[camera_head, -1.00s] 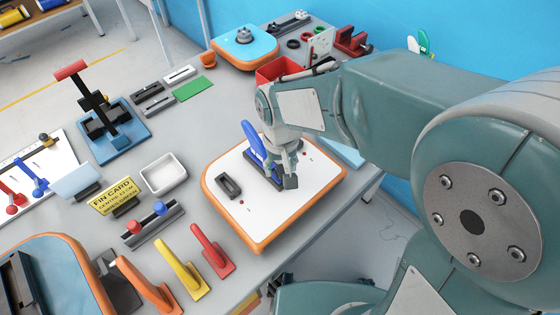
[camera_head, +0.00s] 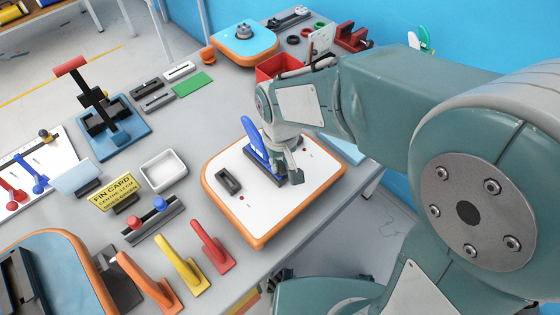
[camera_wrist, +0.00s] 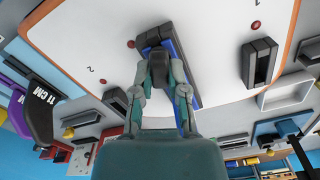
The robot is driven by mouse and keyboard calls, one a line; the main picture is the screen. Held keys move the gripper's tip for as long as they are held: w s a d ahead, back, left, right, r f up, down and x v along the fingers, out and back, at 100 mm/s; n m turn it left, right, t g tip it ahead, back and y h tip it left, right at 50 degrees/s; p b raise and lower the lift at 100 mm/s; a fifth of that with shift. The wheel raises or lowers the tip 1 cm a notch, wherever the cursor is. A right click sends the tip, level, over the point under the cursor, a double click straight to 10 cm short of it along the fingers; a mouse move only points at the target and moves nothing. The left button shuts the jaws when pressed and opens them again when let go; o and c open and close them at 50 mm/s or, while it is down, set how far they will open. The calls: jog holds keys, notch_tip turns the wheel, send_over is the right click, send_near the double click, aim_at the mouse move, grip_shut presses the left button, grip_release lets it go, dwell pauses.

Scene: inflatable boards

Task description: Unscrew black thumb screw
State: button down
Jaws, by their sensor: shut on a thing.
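The white board with an orange rim (camera_head: 262,243) lies on the grey table. A blue fin (camera_head: 255,146) stands upright in a black fin box (camera_head: 262,167) on it.
An empty black fin box (camera_head: 228,182) sits on the same board. A white tray (camera_head: 163,171), a yellow sign (camera_head: 114,194) and several coloured fins stand to the left. A red bin (camera_head: 277,69) is behind my arm. The board's front left is clear.

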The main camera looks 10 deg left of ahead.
jog(key=shift+n, duration=1)
jog(key=shift+s+n, duration=0.1)
jog(key=shift+n, duration=0.9)
jog(key=c, duration=0.6)
grip_release()
jog(key=shift+a, duration=0.1)
notch_tip(320, 180, up, 12)
jog(key=shift+f, duration=0.1)
